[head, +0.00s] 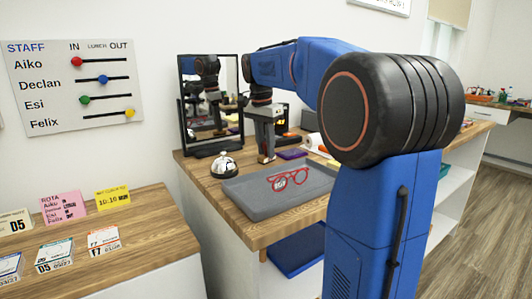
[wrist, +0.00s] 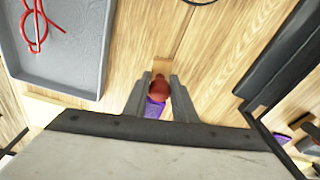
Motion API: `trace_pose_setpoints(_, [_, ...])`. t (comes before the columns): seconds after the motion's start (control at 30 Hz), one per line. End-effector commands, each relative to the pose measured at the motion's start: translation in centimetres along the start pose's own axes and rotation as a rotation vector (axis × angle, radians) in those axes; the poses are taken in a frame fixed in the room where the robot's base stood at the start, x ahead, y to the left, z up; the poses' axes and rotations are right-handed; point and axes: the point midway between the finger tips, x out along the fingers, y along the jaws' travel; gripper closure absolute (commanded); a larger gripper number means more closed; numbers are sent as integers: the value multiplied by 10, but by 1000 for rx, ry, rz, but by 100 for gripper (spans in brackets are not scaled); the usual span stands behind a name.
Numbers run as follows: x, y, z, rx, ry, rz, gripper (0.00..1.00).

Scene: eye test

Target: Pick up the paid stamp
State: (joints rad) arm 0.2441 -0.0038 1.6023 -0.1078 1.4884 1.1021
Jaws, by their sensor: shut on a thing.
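My gripper (head: 266,150) points down over the wooden counter, between the desk bell and the purple pad in the head view. In the wrist view my gripper (wrist: 160,78) is shut on a stamp with a rounded red-brown knob (wrist: 159,89). A tan wooden part of it shows just past the fingertips. The stamp's lettering and underside are hidden, so I cannot read whether it says paid. I cannot tell whether it touches the counter. A purple pad (head: 292,154) lies to the right; purple also shows behind the fingers in the wrist view (wrist: 154,109).
A grey tray (head: 250,204) with red glasses (head: 288,178) lies in front of my gripper. A silver bell (head: 224,165) stands left. A black-framed mirror (head: 185,110) stands behind, reflecting my arm. A white paper roll (head: 314,140) lies right. Bare counter surrounds the stamp.

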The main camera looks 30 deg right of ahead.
Motion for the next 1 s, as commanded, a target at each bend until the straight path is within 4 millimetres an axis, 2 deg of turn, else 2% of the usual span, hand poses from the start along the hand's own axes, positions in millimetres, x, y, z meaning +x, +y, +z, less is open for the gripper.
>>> trace_pose_setpoints(0.17, [-16,-1,-2,0,1,-2,98])
trace_pose_setpoints(0.4, [-60,-1,-8,0,2,-3,98])
trace_pose_setpoints(0.6, [-88,-1,-11,0,1,-2,98])
trace_pose_setpoints(0.8, [-98,0,-12,0,0,-1,98])
trace_pose_setpoints(1.0, [-99,0,-12,0,0,0,98])
